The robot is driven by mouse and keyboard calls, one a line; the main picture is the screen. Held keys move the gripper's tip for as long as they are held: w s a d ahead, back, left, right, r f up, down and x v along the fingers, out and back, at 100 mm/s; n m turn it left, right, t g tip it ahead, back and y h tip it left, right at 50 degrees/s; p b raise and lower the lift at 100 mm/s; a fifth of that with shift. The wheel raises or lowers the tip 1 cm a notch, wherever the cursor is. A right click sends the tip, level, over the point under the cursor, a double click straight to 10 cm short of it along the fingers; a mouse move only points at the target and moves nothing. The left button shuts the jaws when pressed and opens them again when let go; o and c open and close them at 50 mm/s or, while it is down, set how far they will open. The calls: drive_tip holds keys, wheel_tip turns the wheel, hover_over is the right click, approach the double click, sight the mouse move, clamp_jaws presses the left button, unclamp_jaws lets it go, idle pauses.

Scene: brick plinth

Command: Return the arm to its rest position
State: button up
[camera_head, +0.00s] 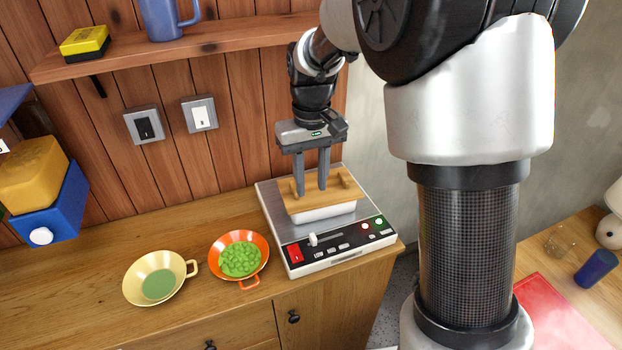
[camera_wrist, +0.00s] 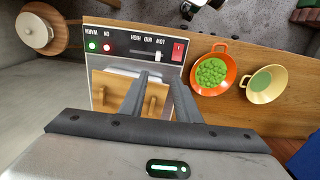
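My gripper (camera_head: 311,190) is above the back-left part of a wooden board-like lid (camera_head: 335,193) with raised end pieces. Its two fingers point down and stand apart, with no object clearly held between them. The lid sits on a white dish (camera_head: 325,212) on a silver warming appliance (camera_head: 350,253). In the wrist view, the fingers (camera_wrist: 162,80) appear over the lid (camera_wrist: 112,85), one wooden post showing between them. Whether the fingertips touch the lid cannot be told. My arm reaches in from the upper right.
An orange pan of green pieces (camera_head: 240,258) and a cream pan (camera_head: 157,280) stand left of the appliance. A wooden shelf (camera_head: 200,42) with a blue mug (camera_head: 165,18) and yellow box (camera_head: 85,41) hangs close behind my arm. A blue box (camera_head: 55,213) is at left.

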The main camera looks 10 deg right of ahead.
drive_tip(key=s+d+r+m+t+p, duration=0.1)
drive_tip(key=s+d+r+t, duration=0.25)
drive_tip(key=s+r, duration=0.6)
drive_tip(key=s+d+r+m+t, duration=0.1)
drive_tip(key=s+r, duration=0.1)
drive_tip(key=s, duration=0.4)
drive_tip(key=s+d+r+m+t+p, duration=0.1)
drive_tip(key=s+d+r, duration=0.1)
drive_tip(key=s, duration=0.3)
drive_tip(key=shift+s+d, duration=0.3)
drive_tip(key=shift+s, duration=0.05)
